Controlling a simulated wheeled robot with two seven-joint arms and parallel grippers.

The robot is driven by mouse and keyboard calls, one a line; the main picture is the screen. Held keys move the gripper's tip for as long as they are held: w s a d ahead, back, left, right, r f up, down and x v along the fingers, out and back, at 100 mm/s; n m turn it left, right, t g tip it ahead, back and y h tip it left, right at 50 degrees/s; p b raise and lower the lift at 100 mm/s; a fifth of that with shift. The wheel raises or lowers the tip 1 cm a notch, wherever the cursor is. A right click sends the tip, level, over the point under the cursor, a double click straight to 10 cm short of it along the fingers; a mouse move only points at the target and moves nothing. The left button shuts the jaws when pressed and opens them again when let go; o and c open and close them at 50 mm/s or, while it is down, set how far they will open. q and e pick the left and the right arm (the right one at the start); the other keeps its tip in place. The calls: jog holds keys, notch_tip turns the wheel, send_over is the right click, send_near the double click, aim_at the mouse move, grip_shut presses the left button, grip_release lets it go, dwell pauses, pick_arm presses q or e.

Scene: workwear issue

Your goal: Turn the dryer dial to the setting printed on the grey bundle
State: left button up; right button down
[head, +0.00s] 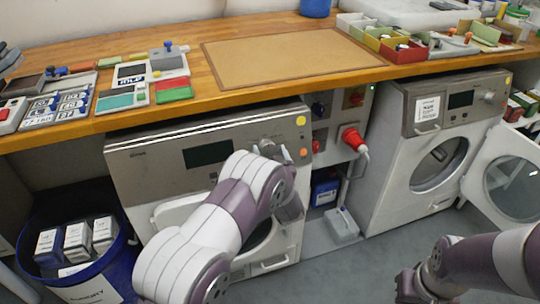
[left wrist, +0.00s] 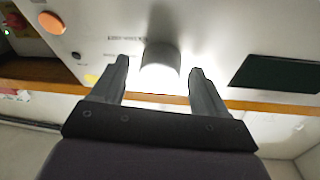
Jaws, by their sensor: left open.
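The dryer dial (left wrist: 160,62) is a pale round knob on the front panel. In the left wrist view it sits between and just beyond the fingertips of my left gripper (left wrist: 160,75), with gaps on both sides. The left gripper is open. In the head view my left arm covers much of the left machine (head: 150,165), and the gripper is near its panel (head: 240,135).
A wooden worktop (head: 215,95) with trays and cards runs above the machines. A second machine (head: 400,165) stands at the right with its round door (head: 510,185) open. Grey floor is clear in front.

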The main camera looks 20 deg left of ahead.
pick_arm(q)
jog(key=c, duration=1.1)
jog(key=shift+o, duration=0.2)
jog(key=m+p, duration=0.1)
jog(key=m+h+p, duration=0.1)
jog(key=m, duration=0.1)
jog(key=m+p, duration=0.1)
jog(key=p, duration=0.1)
jog(key=shift+a+r+m+h, duration=0.1)
jog(key=shift+r+m+h, duration=0.2)
jog(key=shift+m+h, duration=0.1)
jog(key=m+h+p, duration=0.1)
jog(key=m+p, duration=0.2)
jog(key=m, duration=0.2)
jog(key=shift+s+a+h+p, duration=0.1)
jog(key=shift+h+p, duration=0.25)
jog(key=shift+h, duration=0.05)
jog(key=m+p, duration=0.2)
jog(key=m, duration=0.1)
jog(key=m+g+h+p, duration=0.1)
jog(key=m+p, duration=0.1)
jog(key=shift+r+m+g, duration=0.15)
jog(key=shift+m+g, duration=0.15)
jog(key=shift+m, duration=0.1)
jog(key=shift+m+g+p, duration=0.6)
jog(key=shift+m+p, duration=0.6)
jog(key=shift+m, duration=0.5)
